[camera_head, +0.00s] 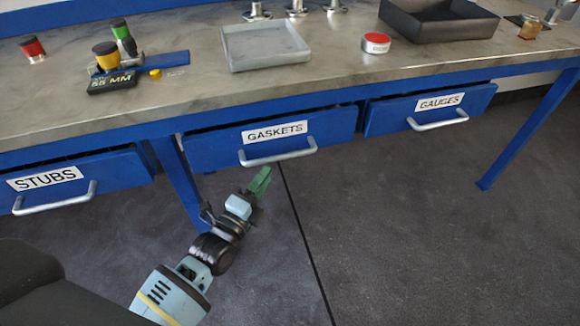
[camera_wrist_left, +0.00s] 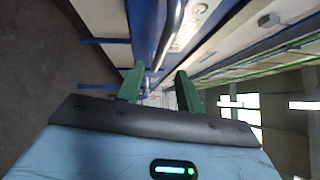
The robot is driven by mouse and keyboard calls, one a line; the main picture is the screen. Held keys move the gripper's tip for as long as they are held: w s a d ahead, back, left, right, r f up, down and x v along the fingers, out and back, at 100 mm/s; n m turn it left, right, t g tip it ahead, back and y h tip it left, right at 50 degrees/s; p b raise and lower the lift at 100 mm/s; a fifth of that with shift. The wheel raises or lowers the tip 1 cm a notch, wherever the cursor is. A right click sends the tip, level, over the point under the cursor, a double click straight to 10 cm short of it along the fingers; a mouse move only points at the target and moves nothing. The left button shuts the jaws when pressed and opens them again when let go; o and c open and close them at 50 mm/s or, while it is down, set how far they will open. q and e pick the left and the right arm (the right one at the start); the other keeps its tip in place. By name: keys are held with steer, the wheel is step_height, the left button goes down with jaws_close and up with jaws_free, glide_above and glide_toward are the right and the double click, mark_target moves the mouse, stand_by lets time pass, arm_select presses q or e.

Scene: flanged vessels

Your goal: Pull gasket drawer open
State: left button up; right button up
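The gaskets drawer (camera_head: 215,152) is a blue drawer front with a white "GASKETS" label (camera_head: 274,132) and a silver bar handle (camera_head: 278,153), under the middle of the workbench. It looks shut or nearly shut; a dark gap shows above its front. My left gripper (camera_head: 262,180) has green fingers and is just below and in front of the handle, apart from it. In the left wrist view, the two green fingers (camera_wrist_left: 159,85) are spread with nothing between them, and the silver handle (camera_wrist_left: 172,30) lies ahead of them. My right gripper is not in view.
The stubs drawer (camera_head: 110,172) is at the left and the gauges drawer (camera_head: 390,119) at the right, each with a bar handle. A blue table leg (camera_head: 178,180) stands left of my gripper. The floor in front is clear.

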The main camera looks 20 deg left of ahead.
mark_target(279, 157)
arm_select(q)
steer(key=shift+b+x, duration=0.5)
steer(key=shift+x, duration=3.5)
steer(key=shift+a, duration=0.1)
steer(key=shift+c, duration=0.5)
jaws_close()
